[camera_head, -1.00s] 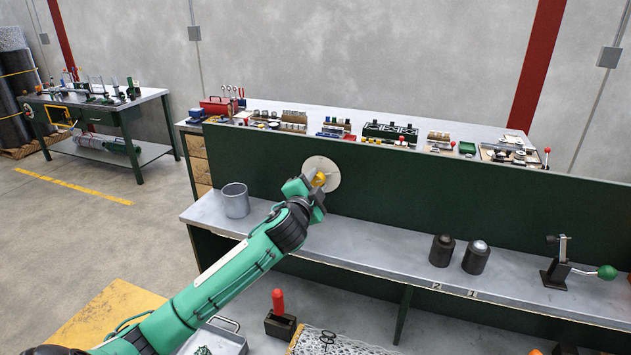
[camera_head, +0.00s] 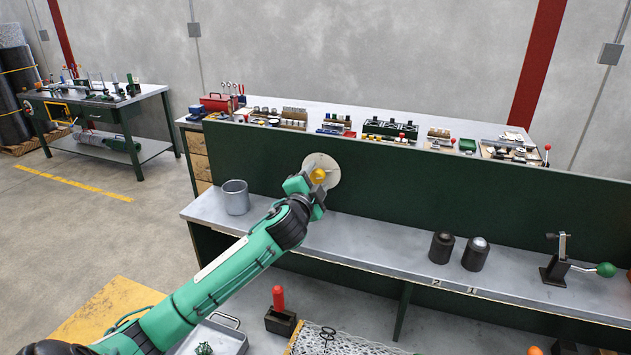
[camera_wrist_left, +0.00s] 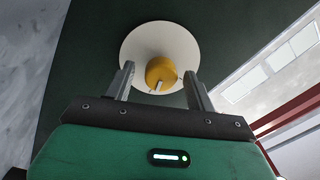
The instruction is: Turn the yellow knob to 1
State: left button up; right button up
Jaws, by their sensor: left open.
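The yellow knob (camera_head: 318,175) sits on a round pale dial plate (camera_head: 330,166) on the dark green upright panel. In the left wrist view the knob (camera_wrist_left: 161,72) is in front of the white plate (camera_wrist_left: 135,45), with a pale pointer mark at its lower edge. My left gripper (camera_head: 312,183) is at the dial; in the left wrist view its two fingers (camera_wrist_left: 158,84) are apart, one on each side of the knob. Gaps show between the fingers and the knob. Any numbers on the plate cannot be read. My right gripper is not in view.
A grey metal cup (camera_head: 235,198) stands on the shelf (camera_head: 380,238) left of my arm. Two dark cylinders (camera_head: 441,247) and a green-handled clamp (camera_head: 560,262) stand to the right. The shelf between the dial and cylinders is clear.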

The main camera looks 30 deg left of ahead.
pick_arm(q)
jog(key=shift+s, duration=0.1)
jog(key=shift+s+d+f, duration=0.1)
jog(key=shift+s, duration=0.1)
jog(key=b+v, duration=0.4)
jog(key=v, duration=0.9)
jog(key=shift+b, duration=0.35)
jog(key=shift+s, duration=0.1)
